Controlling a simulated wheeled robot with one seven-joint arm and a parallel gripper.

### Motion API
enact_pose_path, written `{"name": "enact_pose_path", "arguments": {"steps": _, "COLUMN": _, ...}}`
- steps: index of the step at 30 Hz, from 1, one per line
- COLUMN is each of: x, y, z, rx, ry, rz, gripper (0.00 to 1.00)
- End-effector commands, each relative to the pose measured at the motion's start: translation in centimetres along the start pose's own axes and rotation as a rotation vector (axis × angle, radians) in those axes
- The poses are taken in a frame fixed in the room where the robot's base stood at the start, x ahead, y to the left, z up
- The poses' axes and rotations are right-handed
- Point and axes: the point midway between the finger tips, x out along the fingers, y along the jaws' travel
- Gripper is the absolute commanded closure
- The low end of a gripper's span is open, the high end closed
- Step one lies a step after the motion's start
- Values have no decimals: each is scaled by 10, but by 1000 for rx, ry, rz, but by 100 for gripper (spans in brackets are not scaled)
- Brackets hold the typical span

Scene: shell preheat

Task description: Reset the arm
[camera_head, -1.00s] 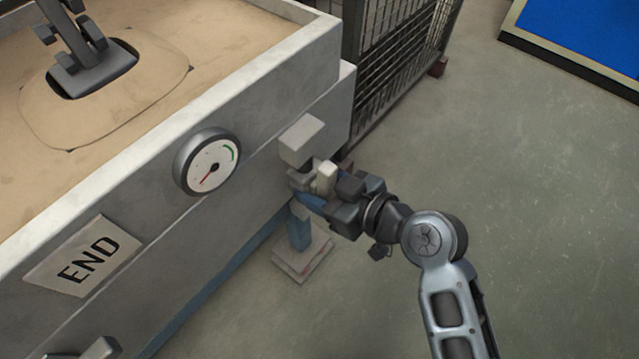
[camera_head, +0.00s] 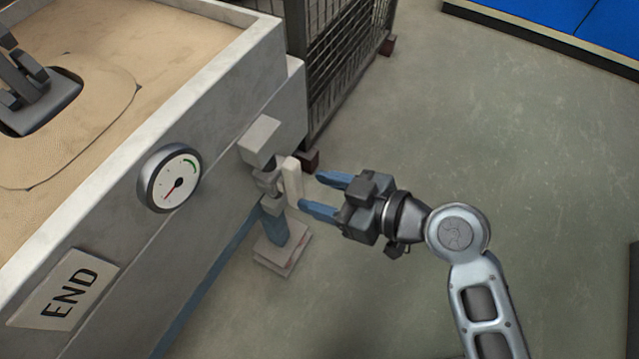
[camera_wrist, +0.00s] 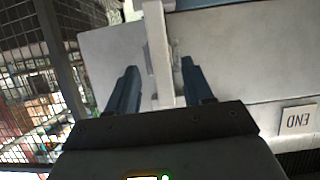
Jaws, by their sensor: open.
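My gripper (camera_head: 322,194) is open and empty in the head view, its two blue fingers pointing left toward a pale upright handle (camera_head: 292,180). The handle sticks out from a fitting under a light block (camera_head: 259,139) on the side of the grey machine. The fingertips are close to the handle, apart from it as far as I can tell. In the wrist view the fingers stand apart on either side of the pale handle bar (camera_wrist: 158,55), which appears beyond them.
A round gauge (camera_head: 170,178) and an END sign (camera_head: 66,290) are on the machine wall (camera_head: 215,110). A mesh fence (camera_head: 345,60) stands behind. A small base plate (camera_head: 282,255) sits on the floor below the handle. The floor (camera_head: 480,130) to the right is clear.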

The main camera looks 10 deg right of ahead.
Motion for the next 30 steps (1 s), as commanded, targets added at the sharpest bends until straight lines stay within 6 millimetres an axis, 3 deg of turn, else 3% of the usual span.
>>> {"name": "enact_pose_path", "arguments": {"steps": 9, "x": -1, "y": 0, "z": 1, "rx": 3, "ry": -2, "rz": 4, "gripper": 49}}
{"name": "enact_pose_path", "arguments": {"steps": 14, "x": -17, "y": -3, "z": 24, "rx": 58, "ry": -35, "rz": 80, "gripper": 49}}
{"name": "enact_pose_path", "arguments": {"steps": 17, "x": -42, "y": -7, "z": 50, "rx": 127, "ry": -68, "rz": 188, "gripper": 49}}
{"name": "enact_pose_path", "arguments": {"steps": 22, "x": -99, "y": -19, "z": 86, "rx": 232, "ry": -102, "rz": 401, "gripper": 49}}
{"name": "enact_pose_path", "arguments": {"steps": 26, "x": -146, "y": -32, "z": 100, "rx": 283, "ry": -99, "rz": 546, "gripper": 49}}
{"name": "enact_pose_path", "arguments": {"steps": 30, "x": -197, "y": -50, "z": 100, "rx": 311, "ry": -73, "rz": 678, "gripper": 49}}
